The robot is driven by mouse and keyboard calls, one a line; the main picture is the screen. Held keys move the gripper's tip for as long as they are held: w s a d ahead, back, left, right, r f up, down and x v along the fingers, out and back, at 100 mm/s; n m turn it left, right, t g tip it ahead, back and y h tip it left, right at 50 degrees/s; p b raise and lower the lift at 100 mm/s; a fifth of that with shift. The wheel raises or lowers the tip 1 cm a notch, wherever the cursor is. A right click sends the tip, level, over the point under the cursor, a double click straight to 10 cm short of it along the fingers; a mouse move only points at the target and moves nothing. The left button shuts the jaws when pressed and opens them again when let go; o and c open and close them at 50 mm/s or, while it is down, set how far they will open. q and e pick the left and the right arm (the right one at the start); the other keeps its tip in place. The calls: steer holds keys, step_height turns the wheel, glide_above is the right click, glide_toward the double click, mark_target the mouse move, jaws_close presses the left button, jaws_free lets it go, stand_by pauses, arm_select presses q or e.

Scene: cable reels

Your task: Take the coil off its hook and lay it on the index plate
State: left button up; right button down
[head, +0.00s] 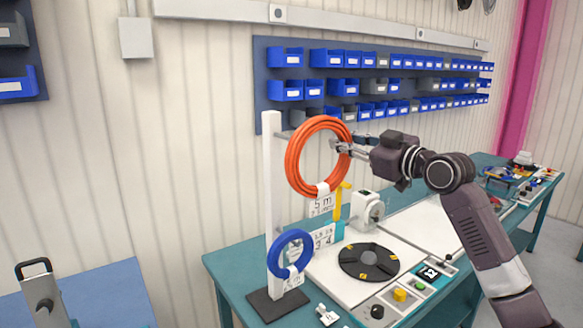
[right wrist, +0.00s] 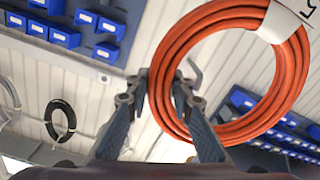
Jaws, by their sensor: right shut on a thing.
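The orange coil (head: 293,170) with a white "5 m" tag is upright beside the top of a white post (head: 270,190). A short grey hook (head: 283,135) reaches from the post towards it. I cannot tell whether the coil still rests on the hook. My right gripper (head: 343,147) is shut on the coil's right side in the head view. In the right wrist view the fingers (right wrist: 160,88) straddle the orange strands (right wrist: 172,60). The index plate (head: 369,262), a black disc with yellow marks, lies bare on the bench, below and right of the coil. My left gripper is out of view.
A blue coil (head: 273,262) hangs lower on the same post, above its black base (head: 276,305). A white device (head: 367,210) and a yellow upright (head: 338,203) stand behind the plate. Buttons (head: 400,295) line the bench front. Blue bins (head: 285,90) hang on the wall.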

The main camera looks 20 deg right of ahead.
steer(key=shift+b+v, duration=0.65)
steer(key=shift+v, duration=1.2)
steer(key=shift+r, duration=0.2)
steer(key=shift+a, duration=0.1)
steer(key=shift+r+p, duration=0.15)
steer(key=shift+p, duration=0.3)
steer(key=shift+s+d+f+g+h+p, duration=0.1)
steer(key=shift+s+g+h+p, duration=0.25)
steer(key=shift+g+p, duration=1.2)
steer(key=shift+s+d+f+g+h+p, duration=0.15)
steer(key=shift+g+h+p, duration=0.3)
steer(key=shift+p, duration=2.05)
steer(key=shift+s+d+g+h+p, duration=0.1)
steer(key=shift+s+g+h+p, duration=0.25)
steer(key=shift+g+p, duration=1.2)
steer(key=shift+t+p, duration=0.5)
steer(key=shift+t, duration=0.05)
